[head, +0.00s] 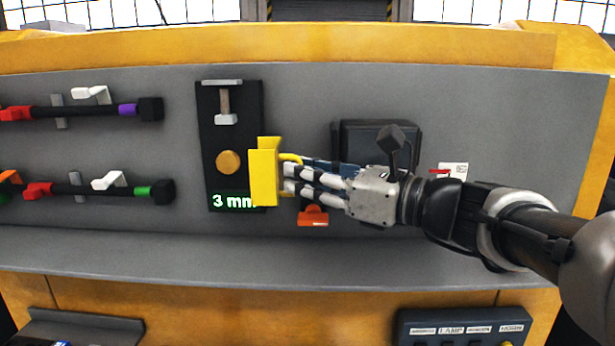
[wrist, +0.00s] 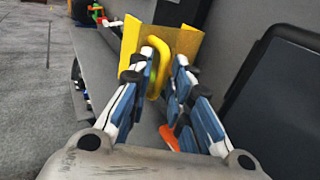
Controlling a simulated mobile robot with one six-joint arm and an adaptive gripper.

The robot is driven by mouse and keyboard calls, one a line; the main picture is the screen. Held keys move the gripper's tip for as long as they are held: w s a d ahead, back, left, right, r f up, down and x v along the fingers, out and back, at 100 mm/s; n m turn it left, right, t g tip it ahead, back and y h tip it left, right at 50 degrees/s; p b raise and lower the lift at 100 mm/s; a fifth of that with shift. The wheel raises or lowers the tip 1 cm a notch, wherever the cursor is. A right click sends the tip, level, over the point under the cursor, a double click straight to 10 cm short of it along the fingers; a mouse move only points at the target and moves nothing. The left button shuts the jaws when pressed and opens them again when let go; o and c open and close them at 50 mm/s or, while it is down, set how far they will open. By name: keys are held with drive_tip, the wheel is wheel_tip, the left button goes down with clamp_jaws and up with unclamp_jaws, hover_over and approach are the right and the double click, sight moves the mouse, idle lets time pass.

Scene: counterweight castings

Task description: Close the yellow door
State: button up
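The yellow door (head: 263,178) stands out from the dark panel (head: 209,145), to the right of its round orange-yellow disc (head: 228,162). It is open and angled away from the panel face. Its yellow loop handle (head: 291,158) is on the right side. My gripper (head: 287,178) reaches in from the right with its fingers at the handle. In the wrist view the door (wrist: 187,42) is ahead and the handle (wrist: 157,62) lies between the two fingertips, which look closed in on it. The fingers partly hide the handle's lower part.
The panel's display (head: 233,201) reads "3 mm", partly covered by the door. An orange-red part (head: 313,216) sits just below my fingers. A dark box (head: 378,140) is on the wall behind my gripper. Rods with coloured ends (head: 85,110) are at left.

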clamp_jaws()
idle(0.5)
